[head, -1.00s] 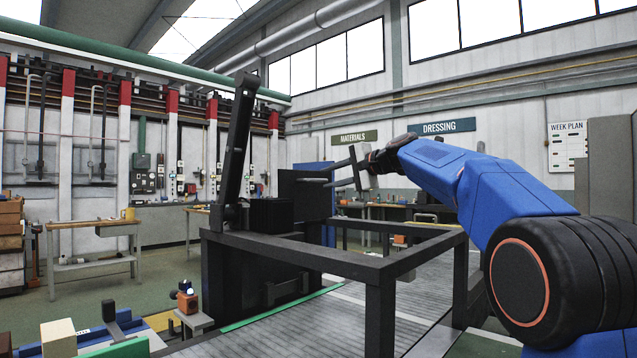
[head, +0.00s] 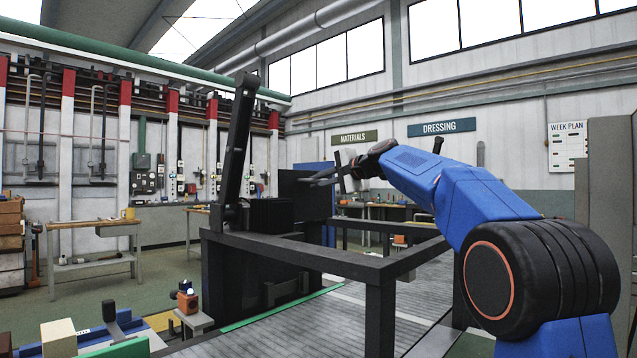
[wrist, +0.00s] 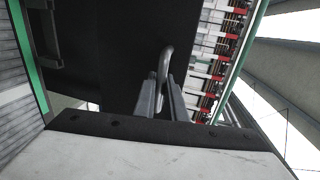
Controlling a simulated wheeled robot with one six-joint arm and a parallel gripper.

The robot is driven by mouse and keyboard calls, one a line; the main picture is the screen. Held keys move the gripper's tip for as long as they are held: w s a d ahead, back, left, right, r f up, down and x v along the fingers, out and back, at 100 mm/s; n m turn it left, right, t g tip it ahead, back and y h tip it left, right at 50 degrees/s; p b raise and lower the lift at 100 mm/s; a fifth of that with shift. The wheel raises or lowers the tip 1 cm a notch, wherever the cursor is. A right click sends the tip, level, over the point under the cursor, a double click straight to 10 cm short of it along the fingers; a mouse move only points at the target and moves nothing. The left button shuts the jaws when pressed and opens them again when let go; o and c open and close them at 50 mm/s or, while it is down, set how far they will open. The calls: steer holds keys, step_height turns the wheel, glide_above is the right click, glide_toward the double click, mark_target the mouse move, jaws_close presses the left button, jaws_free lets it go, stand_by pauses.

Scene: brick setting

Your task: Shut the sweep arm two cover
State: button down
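A dark flat panel (head: 303,200), which looks like the cover, stands upright beside the black machine body (head: 250,265). In the wrist view the dark panel (wrist: 100,60) fills the upper middle. A grey curved handle (wrist: 165,65) stands out from it. My gripper (head: 313,183) reaches in from the right at the panel. In the wrist view my gripper's fingers (wrist: 163,90) are close together, one on each side of the handle, and look shut on it. Contact at the fingertips is hard to see. A black upright arm (head: 236,140) rises from the machine, left of the panel.
A black frame rail (head: 330,262) with posts runs below and in front of my arm. A grey slatted bed (head: 320,325) lies inside it. A workbench (head: 95,225) stands far left. Small blocks and an orange item (head: 187,300) lie at the lower left.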

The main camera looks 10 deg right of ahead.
steer(key=r+x, duration=0.2)
steer(key=x, duration=0.8)
steer(key=shift+w+a+f, duration=0.3)
steer(key=shift+w, duration=0.15)
stand_by(0.5)
steer(key=c, duration=1.8)
jaws_free()
steer(key=shift+f, duration=0.1)
